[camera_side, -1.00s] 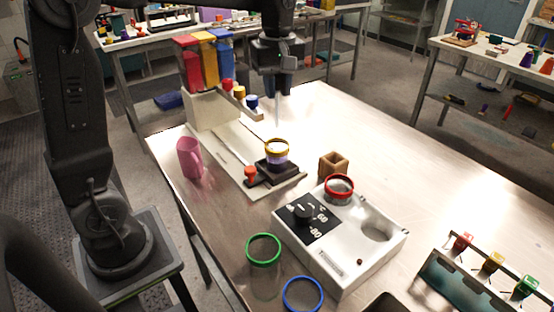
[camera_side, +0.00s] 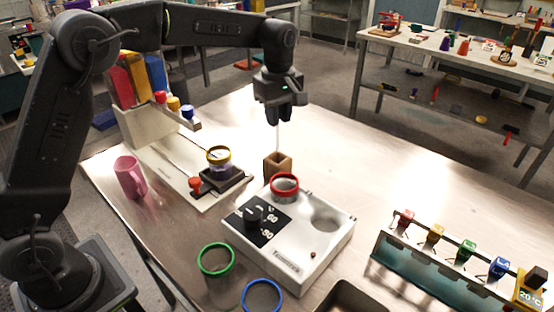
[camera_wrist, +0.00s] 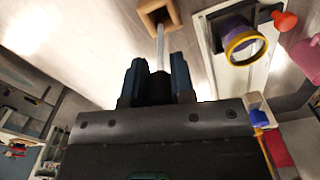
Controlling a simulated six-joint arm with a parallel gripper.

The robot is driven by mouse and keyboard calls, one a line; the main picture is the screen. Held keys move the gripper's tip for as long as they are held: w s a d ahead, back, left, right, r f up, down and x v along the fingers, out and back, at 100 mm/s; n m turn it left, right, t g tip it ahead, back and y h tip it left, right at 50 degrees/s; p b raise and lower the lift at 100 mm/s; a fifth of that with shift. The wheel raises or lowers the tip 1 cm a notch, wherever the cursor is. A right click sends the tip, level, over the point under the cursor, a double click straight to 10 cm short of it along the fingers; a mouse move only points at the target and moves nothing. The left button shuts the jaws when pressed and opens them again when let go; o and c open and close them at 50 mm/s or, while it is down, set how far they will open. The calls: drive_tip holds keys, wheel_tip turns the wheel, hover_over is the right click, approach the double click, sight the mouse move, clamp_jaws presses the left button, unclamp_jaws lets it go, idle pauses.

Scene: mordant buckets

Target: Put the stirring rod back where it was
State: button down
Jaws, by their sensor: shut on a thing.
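My gripper (camera_side: 279,117) is shut on a thin pale stirring rod (camera_side: 278,136), which hangs upright below the fingers in the side view. The rod's lower end is at or just above the small square wooden holder (camera_side: 278,166); I cannot tell whether the tip is inside it. In the wrist view my gripper (camera_wrist: 159,78) holds the rod (camera_wrist: 160,48), which points toward the opening of the wooden holder (camera_wrist: 172,12). A yellow-rimmed beaker (camera_side: 218,157) with purplish contents stands on a dark plate to the left of the holder.
A white heater unit (camera_side: 320,254) with a dial holds a red-rimmed beaker (camera_side: 284,187) close in front of the holder. A pink mug (camera_side: 131,178), green-rimmed (camera_side: 216,260) and blue-rimmed (camera_side: 262,296) beakers, and a rack of coloured clips (camera_side: 435,262) stand around. The table behind is clear.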

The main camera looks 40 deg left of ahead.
sight(278, 153)
wheel_tip(278, 153, down, 6)
drive_tip(key=shift+f, duration=0.25)
drive_tip(key=shift+f, duration=0.2)
drive_tip(key=c, duration=1)
unclamp_jaws()
drive_tip(key=shift+o, duration=0.2)
